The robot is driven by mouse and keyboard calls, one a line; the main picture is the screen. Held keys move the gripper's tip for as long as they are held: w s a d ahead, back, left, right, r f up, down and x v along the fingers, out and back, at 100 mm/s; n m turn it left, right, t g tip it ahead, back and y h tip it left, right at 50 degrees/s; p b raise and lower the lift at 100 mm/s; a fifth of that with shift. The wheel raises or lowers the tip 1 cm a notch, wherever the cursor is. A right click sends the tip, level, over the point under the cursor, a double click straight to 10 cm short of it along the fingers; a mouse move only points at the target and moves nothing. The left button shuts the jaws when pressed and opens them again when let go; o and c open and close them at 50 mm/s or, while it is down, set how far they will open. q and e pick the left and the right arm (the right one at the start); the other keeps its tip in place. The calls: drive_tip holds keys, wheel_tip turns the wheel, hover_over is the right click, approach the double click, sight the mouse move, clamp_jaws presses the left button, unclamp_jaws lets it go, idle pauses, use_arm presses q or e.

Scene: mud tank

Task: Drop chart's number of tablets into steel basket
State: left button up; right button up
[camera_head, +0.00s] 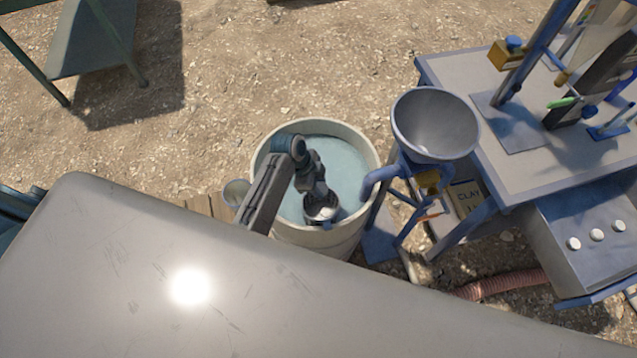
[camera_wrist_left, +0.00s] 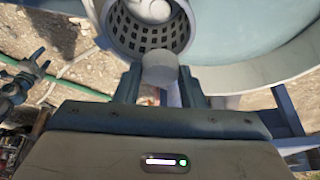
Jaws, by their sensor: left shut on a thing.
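In the left wrist view a pale round tablet (camera_wrist_left: 160,69) is between the fingertips of my left gripper (camera_wrist_left: 159,78), which is shut on it. The perforated steel basket (camera_wrist_left: 176,39) is just beyond the fingertips, and a pale round tablet (camera_wrist_left: 153,10) lies inside it. In the head view the basket (camera_head: 321,214) hangs inside the near rim of the round water-filled tank (camera_head: 362,148), and my left gripper (camera_head: 318,194) is over it, partly hiding it. The chart cannot be made out. My right gripper is not in view.
A metal funnel (camera_head: 435,122) stands right of the tank. A blue-framed bench (camera_head: 478,82) is farther right, with three white round pieces (camera_head: 597,235) on its near sloped panel. A small cup (camera_head: 236,192) stands left of the tank. A clay bag (camera_head: 468,197) lies under the bench.

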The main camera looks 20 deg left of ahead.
use_arm(q)
drive_tip(key=o, duration=1)
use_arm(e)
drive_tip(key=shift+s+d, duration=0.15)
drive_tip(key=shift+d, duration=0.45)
use_arm(q)
drive_tip(key=shift+o, duration=0.2)
drive_tip(key=b+v, duration=0.2)
drive_tip(key=v, duration=0.8)
drive_tip(key=shift+r+b, duration=0.3)
drive_tip(key=shift+r, duration=0.05)
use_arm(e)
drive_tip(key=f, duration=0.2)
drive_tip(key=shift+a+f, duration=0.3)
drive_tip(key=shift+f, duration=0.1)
use_arm(q)
drive_tip(key=shift+s, duration=0.1)
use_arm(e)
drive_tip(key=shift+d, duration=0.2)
